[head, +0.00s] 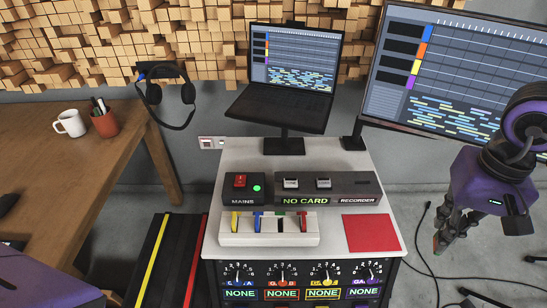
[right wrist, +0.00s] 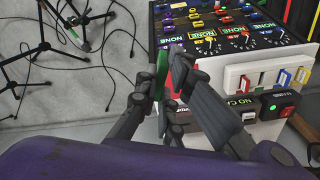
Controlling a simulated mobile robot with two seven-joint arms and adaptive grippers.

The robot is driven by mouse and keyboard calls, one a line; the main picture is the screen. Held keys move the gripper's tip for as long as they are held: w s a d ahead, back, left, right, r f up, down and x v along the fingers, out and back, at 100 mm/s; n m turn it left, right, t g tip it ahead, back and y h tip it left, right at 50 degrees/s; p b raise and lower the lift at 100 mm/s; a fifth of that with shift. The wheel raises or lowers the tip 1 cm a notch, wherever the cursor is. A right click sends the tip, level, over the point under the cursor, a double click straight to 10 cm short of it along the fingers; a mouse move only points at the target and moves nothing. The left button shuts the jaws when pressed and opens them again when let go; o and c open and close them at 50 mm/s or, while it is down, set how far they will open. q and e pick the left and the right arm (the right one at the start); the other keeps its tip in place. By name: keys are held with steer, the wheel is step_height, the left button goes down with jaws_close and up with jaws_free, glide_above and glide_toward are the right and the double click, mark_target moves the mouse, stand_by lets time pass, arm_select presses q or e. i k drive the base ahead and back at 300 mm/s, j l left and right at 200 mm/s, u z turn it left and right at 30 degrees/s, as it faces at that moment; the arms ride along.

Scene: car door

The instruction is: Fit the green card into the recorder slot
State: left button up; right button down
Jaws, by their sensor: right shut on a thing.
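My right gripper (head: 445,232) is shut on the green card (head: 436,243), which shows as a small green edge in the head view. In the right wrist view the green card (right wrist: 161,70) stands between the fingertips, partly hidden by them. The gripper is in the air right of the desk unit. The recorder (head: 335,188) is a dark box on the white top; its display reads NO CARD. A dark slot (head: 368,182) shows near its right end, well left of and apart from the card. My left gripper is out of view.
A white card rack (head: 268,229) holds yellow, blue and red cards. A red mat (head: 371,233) lies right of it. The MAINS box (head: 244,189) has a lit green lamp. A large monitor (head: 455,75) stands behind; cables and stands (right wrist: 85,20) are on the floor.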

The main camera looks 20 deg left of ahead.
mark_target(360, 188)
steer(key=i+l, duration=0.1)
steer(key=l, duration=0.35)
steer(key=i+l, duration=0.15)
steer(key=l, duration=0.3)
steer(key=l+u, duration=0.35)
steer(key=i+l+u, duration=0.1)
steer(key=l+u, duration=0.15)
steer(key=u, duration=1.2)
